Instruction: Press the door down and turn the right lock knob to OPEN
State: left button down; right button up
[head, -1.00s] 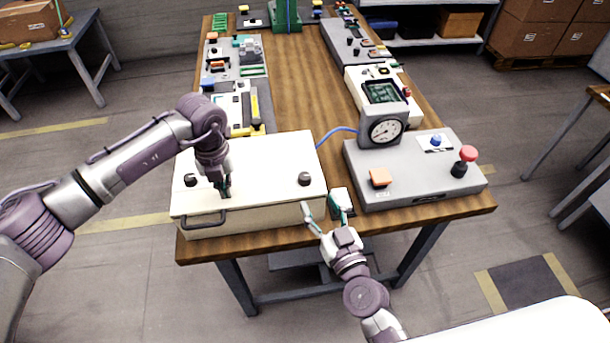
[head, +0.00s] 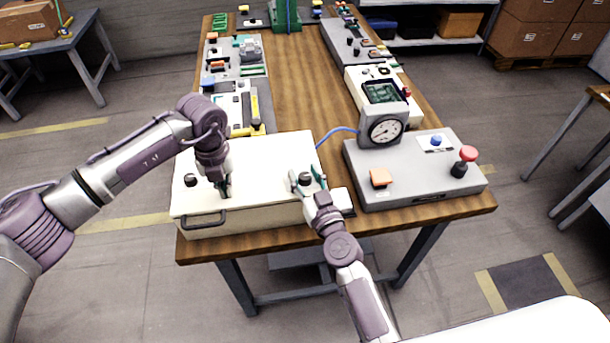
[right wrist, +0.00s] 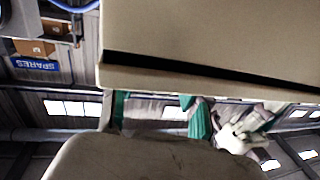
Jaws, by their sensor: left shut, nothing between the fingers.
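The cream box at the near left of the bench has a flat white door (head: 265,160) on top. A dark handle (head: 204,219) is on its front. The left lock knob (head: 190,180) and the right lock knob (head: 305,179) are dark and round. My left gripper (head: 225,193) is shut and points down at the door between the knobs, its tips seemingly on the surface. My right gripper (head: 306,176) is open, with one finger on each side of the right knob. Whether the fingers touch it, I cannot tell. In the right wrist view, a dark gap runs along a cream panel (right wrist: 210,30).
A grey console (head: 415,175) with a gauge (head: 386,130), an orange button and a red mushroom button stands right of the box. A small white block (head: 343,200) sits beside my right gripper. Panels line the bench behind; its middle strip is clear.

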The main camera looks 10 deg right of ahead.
pick_arm(q)
jog(key=shift+s+f, duration=0.15)
jog(key=shift+f, duration=0.05)
pick_arm(e)
grip_shut()
